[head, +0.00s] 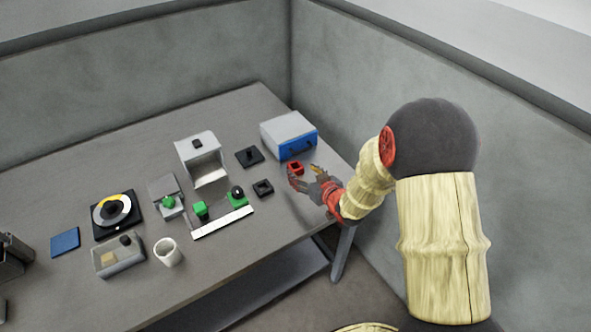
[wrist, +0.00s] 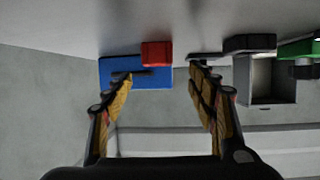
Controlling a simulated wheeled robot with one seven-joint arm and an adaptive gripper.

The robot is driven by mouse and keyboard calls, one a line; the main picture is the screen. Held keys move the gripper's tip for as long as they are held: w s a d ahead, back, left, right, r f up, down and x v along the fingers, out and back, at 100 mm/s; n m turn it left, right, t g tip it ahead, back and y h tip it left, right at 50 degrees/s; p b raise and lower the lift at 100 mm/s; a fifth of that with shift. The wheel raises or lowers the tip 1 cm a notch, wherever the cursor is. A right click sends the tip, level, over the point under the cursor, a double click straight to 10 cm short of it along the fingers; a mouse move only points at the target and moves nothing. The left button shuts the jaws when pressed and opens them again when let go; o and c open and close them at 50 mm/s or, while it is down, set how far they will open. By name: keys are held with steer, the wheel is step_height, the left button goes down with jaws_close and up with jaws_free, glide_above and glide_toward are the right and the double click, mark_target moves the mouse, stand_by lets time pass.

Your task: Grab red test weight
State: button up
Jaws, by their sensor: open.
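The red test weight (head: 296,168) is a small red block on the table, in front of the white and blue box. In the wrist view the red weight (wrist: 156,53) shows up between and beyond the fingertips, nearer the upper edge, against the blue front. My gripper (head: 304,176) is open beside the weight, on its near side. In the wrist view the open gripper (wrist: 161,77) has nothing between its fingers. I cannot tell the exact gap between fingertips and weight.
The white box with a blue front (head: 288,135) stands just behind the weight. A black square piece (head: 263,188) and a black plate with a knob (head: 249,157) lie to the left. A white open holder (head: 200,158) stands farther left. The table's right edge is close.

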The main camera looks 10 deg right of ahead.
mark_target(294, 164)
steer(key=b+x, duration=0.2)
steer(key=x, duration=0.4)
steer(key=shift+d+f, duration=0.1)
steer(key=shift+d, duration=0.05)
steer(key=shift+c, duration=1.4)
steer(key=c, duration=1.2)
